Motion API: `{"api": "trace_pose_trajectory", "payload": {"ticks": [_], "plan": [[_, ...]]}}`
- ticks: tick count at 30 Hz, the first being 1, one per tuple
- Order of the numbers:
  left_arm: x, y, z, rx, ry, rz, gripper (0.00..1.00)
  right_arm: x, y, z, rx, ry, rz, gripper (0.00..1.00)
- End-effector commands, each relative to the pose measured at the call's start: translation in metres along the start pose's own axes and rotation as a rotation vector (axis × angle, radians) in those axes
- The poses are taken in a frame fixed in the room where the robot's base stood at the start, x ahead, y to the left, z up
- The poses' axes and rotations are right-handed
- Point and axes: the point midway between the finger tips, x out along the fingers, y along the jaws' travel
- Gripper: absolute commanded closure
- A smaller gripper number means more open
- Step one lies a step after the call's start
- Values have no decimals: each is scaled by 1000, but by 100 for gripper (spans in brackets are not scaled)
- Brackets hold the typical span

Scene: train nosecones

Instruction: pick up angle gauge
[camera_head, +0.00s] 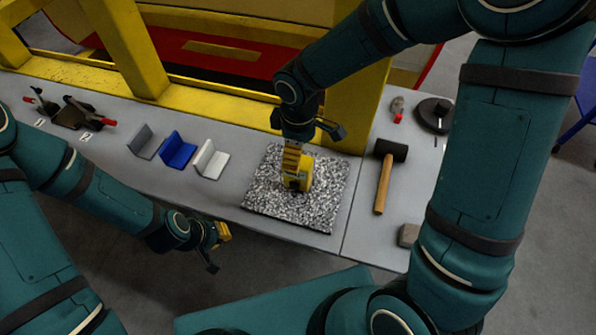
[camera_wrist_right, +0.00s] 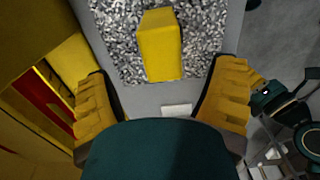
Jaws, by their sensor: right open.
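The angle gauge is taken to be the yellow block (camera_head: 303,174) on the speckled granite plate (camera_head: 263,205). In the right wrist view the yellow block (camera_wrist_right: 161,48) lies ahead of my right gripper (camera_wrist_right: 164,78), whose two yellow fingers are spread wide with a gap on either side of the block. In the head view my right gripper (camera_head: 292,162) points down at the block and partly hides it; whether they touch cannot be told. My left gripper (camera_head: 218,245) hangs in front of the bench, away from the block, its fingers partly hidden.
Grey (camera_head: 141,141), blue (camera_head: 178,150) and white (camera_head: 211,160) angle pieces stand left of the plate. A hammer (camera_head: 384,185) and a dark round object (camera_head: 434,114) lie to its right. A yellow frame (camera_head: 215,88) stands close behind the plate.

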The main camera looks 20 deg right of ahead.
Motion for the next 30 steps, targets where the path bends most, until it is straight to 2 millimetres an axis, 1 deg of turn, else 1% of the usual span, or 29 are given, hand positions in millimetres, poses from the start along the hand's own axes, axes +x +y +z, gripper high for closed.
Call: {"api": "trace_pose_trajectory", "payload": {"ticks": [5,9,12,16,22,23,24,26,27,29,30], "plan": [[1,0,0,0,0,0,100,15,-1,0,1,-2,-3,16],[2,-1,0,0,0,-1,100,36,-3,-1,0,-2,-4,16],[4,-1,0,0,0,-1,100,48,-3,-1,0,-1,-2,16],[5,-2,0,0,0,-1,100,54,-3,-1,1,0,-2,16],[4,-1,0,0,0,-1,100,54,-2,-1,1,1,-1,16],[4,-1,0,0,0,-1,100,54,-2,-1,1,1,-1,20],[4,-1,0,0,0,-1,100,54,-2,-1,1,1,-1,34],[4,-1,0,0,0,-1,100,54,-2,-1,1,1,-1,55],[4,-1,0,0,0,-1,100,54,-2,-1,1,1,-1,69],[4,-1,1,0,0,-1,100,54,-2,-1,1,1,-1,90],[4,-1,1,0,0,-1,100,54,-2,-1,1,1,-1,97]]}}
